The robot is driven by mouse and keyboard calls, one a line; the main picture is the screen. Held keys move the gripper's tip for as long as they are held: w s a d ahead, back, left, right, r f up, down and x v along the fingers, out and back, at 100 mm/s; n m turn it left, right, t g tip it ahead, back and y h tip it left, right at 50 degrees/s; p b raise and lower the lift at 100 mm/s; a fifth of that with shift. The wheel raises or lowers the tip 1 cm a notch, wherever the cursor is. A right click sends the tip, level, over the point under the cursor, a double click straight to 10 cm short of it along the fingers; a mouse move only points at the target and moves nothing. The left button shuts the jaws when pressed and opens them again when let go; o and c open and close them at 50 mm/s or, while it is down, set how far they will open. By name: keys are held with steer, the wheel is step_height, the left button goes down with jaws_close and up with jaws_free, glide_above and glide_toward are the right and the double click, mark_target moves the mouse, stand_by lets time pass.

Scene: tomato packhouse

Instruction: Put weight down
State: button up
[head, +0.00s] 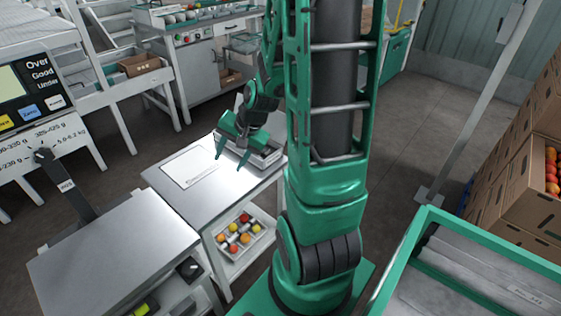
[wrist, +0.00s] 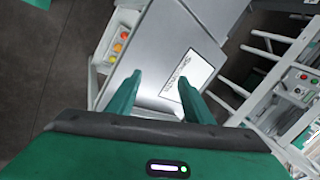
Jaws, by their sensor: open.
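My gripper (head: 231,160) is open above the steel table (head: 222,203), near a white card (head: 188,168) lying on its top. In the wrist view my two green fingers (wrist: 158,78) are spread with nothing seen between them. The printed white card (wrist: 187,73) lies below, by the right finger. I cannot make out a weight in either view. A grey tray (head: 268,160) sits on the table beside my gripper, partly hidden behind it; its contents are unclear.
A display reading Over, Good, Under (head: 32,88) stands at the left. A steel-topped bench (head: 115,255) is in front. A tray of coloured tomatoes (head: 262,236) sits on the table's lower shelf. Cardboard boxes (head: 520,190) stack at the right. Much of the tabletop is bare.

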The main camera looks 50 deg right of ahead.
steer(key=s+r+n+g, duration=0.2)
steer(key=s+r, duration=0.3)
steer(key=s, duration=0.5)
steer(key=s+a+r+n+g+h, duration=0.1)
steer(key=s+r+n+g, duration=0.2)
steer(key=s+r, duration=0.3)
steer(key=s+n, duration=0.1)
steer(key=s, duration=0.4)
steer(key=shift+a+n, duration=0.3)
steer(key=shift+n, duration=0.1)
